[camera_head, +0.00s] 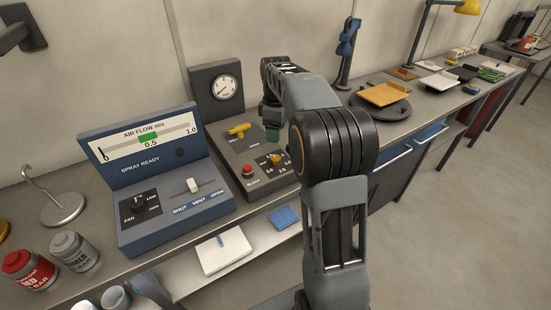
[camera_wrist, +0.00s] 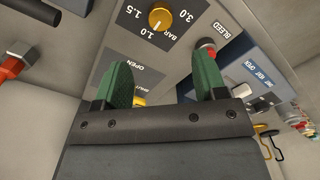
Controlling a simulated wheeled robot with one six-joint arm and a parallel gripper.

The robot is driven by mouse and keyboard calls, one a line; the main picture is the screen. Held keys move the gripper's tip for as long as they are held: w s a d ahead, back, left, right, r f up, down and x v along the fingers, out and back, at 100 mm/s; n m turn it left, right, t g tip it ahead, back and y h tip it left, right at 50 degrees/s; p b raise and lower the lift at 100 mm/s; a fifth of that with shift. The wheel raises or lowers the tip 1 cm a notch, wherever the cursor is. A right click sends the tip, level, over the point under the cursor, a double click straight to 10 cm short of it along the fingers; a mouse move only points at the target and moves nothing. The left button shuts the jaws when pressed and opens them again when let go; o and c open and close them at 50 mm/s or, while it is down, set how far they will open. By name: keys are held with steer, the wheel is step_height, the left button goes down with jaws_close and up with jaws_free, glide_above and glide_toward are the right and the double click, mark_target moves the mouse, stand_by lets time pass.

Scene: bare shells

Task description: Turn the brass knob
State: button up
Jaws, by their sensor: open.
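The brass knob (camera_head: 277,159) sits on the dark grey control panel (camera_head: 231,154), with a dial marked 1.0, 1.5 and 3.0 BAR around it. In the wrist view the knob (camera_wrist: 160,19) is near the top edge, beyond the fingertips. My gripper (camera_head: 272,134) is above the panel, just behind the knob in the head view. In the wrist view my gripper (camera_wrist: 163,72) is open, its two green fingers apart with nothing between them. The knob is not touched. I cannot tell its exact setting.
A yellow lever (camera_head: 238,130) and a red bleed button (camera_head: 247,171) share the panel; the lever is partly hidden by a finger in the wrist view. A pressure gauge (camera_head: 224,87) stands behind. A blue spray console (camera_head: 165,190) is at left. A turntable (camera_head: 380,106) is at right.

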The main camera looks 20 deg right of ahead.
mark_target(276, 158)
step_height(276, 158, down, 11)
steer(key=shift+f, duration=0.1)
stand_by(0.3)
steer(key=shift+c, duration=0.5)
steer(key=c, duration=0.8)
steer(key=shift+m, duration=0.3)
steer(key=m, duration=0.5)
steer(key=shift+m+p, duration=0.3)
steer(key=shift+p, duration=0.1)
steer(key=m, duration=0.5)
steer(key=shift+m, duration=0.5)
